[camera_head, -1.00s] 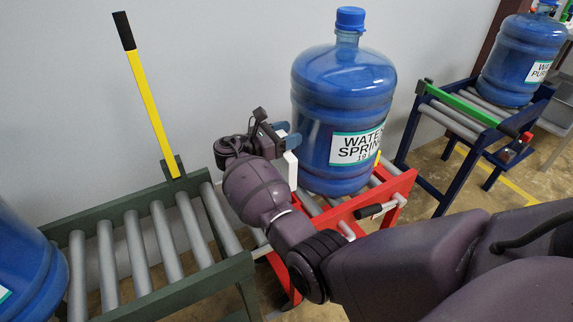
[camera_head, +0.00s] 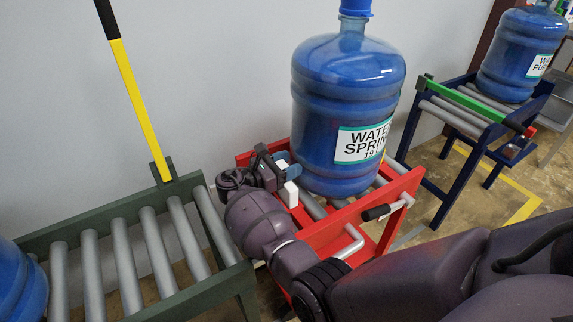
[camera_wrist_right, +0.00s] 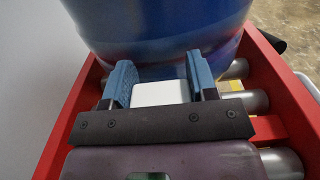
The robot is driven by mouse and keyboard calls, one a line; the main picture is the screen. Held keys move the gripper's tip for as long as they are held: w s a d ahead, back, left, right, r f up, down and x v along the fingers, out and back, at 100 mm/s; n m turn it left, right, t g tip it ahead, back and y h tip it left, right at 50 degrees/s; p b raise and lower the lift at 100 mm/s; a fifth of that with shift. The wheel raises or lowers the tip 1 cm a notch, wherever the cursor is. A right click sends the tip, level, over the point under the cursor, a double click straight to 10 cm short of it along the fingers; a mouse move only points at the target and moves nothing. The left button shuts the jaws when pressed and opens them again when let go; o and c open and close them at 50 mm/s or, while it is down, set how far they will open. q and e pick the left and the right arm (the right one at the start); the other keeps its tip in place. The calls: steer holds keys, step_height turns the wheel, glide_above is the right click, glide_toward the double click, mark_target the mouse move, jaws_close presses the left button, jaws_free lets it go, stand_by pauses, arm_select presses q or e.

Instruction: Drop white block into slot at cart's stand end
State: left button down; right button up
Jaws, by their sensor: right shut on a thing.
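My right gripper (camera_head: 284,172) is shut on the white block (camera_head: 290,196), at the left end of the red roller cart (camera_head: 330,224). The block hangs upright from the jaws in the head view. In the right wrist view the white block (camera_wrist_right: 160,93) sits between the blue fingers of the gripper (camera_wrist_right: 160,85). A big blue water jug (camera_head: 345,110) stands on the cart's rollers, just beyond the block. The slot is not clearly visible, and I cannot tell whether the block's lower end touches the cart. My left gripper is out of view.
A green roller stand (camera_head: 195,292) is left of the cart, with a yellow lever (camera_head: 140,100) and another jug (camera_head: 18,290). A dark blue roller stand (camera_head: 436,165) on the right bears a further jug (camera_head: 520,60). A black-gripped handle (camera_head: 377,212) is on the cart's front side.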

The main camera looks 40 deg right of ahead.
steer(key=o, duration=1)
steer(key=shift+c, duration=0.2)
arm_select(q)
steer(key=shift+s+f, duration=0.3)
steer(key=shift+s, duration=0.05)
arm_select(e)
steer(key=o, duration=0.4)
steer(key=shift+a+r, duration=0.1)
steer(key=shift+r, duration=0.05)
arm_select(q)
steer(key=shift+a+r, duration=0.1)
arm_select(e)
steer(key=shift+w+a, duration=0.2)
steer(key=shift+a, duration=2.75)
steer(key=shift+w+a, duration=0.15)
steer(key=shift+a, duration=2.8)
